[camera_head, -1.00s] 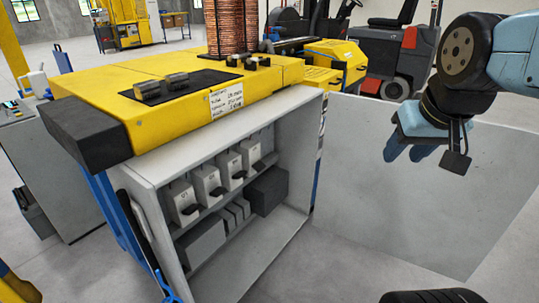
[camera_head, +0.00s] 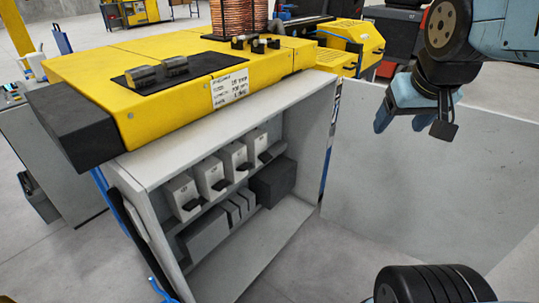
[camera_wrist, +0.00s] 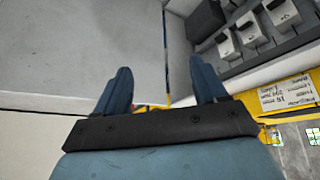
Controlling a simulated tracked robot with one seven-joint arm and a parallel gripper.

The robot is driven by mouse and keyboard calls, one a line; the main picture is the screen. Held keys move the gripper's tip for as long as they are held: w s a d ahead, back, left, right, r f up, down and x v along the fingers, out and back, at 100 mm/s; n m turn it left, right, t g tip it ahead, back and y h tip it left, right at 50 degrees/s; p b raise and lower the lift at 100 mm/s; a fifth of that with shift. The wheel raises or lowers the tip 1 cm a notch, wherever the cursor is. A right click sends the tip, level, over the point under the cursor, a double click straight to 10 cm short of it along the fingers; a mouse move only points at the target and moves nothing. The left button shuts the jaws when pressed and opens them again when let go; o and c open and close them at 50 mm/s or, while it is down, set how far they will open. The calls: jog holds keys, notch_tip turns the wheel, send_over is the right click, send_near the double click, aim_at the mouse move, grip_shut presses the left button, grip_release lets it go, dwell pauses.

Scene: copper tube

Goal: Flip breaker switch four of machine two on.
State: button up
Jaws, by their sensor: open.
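The open grey cabinet (camera_head: 150,168) sits under the yellow machine top (camera_head: 180,110). Inside is a row of white breaker switches with dark levers: the nearest-left one (camera_head: 184,195), then a second (camera_head: 211,176), a third (camera_head: 235,159) and the rightmost (camera_head: 258,145). Their number labels are too small to read here. My gripper (camera_head: 394,121) is right of the cabinet, in front of the open door, apart from the switches and empty. In the wrist view, my gripper's blue fingers (camera_wrist: 163,90) are spread. Several switches (camera_wrist: 250,32) show there at upper right, the view being turned over.
The open cabinet door (camera_head: 410,190) extends to the right behind my gripper. Dark boxes (camera_head: 272,182) fill the lower shelf. A white label (camera_head: 230,88) is on the yellow front. Grey floor is clear before the cabinet.

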jog(key=shift+o, duration=1.1)
jog(key=w+d+f+n+h, duration=0.1)
jog(key=w+f, duration=0.1)
jog(key=w, duration=0.8)
jog(key=shift+w+f+n+t, duration=0.25)
jog(key=shift+f+n+t, duration=0.05)
jog(key=shift+f+n, duration=0.1)
jog(key=w+a+f+n+t+y, duration=0.1)
jog(key=w+f+n, duration=0.2)
jog(key=w+f, duration=0.5)
jog(key=w+a+f+n+y, duration=0.1)
jog(key=w+f+n, duration=0.1)
jog(key=w+f, duration=0.7)
jog(key=n+t+y, duration=0.3)
jog(key=t+y, duration=0.1)
jog(key=y, duration=1)
send_near(268, 159)
jog(key=x, duration=0.6)
jog(key=f+x, duration=0.1)
jog(key=x, duration=0.3)
jog(key=shift+w, duration=0.1)
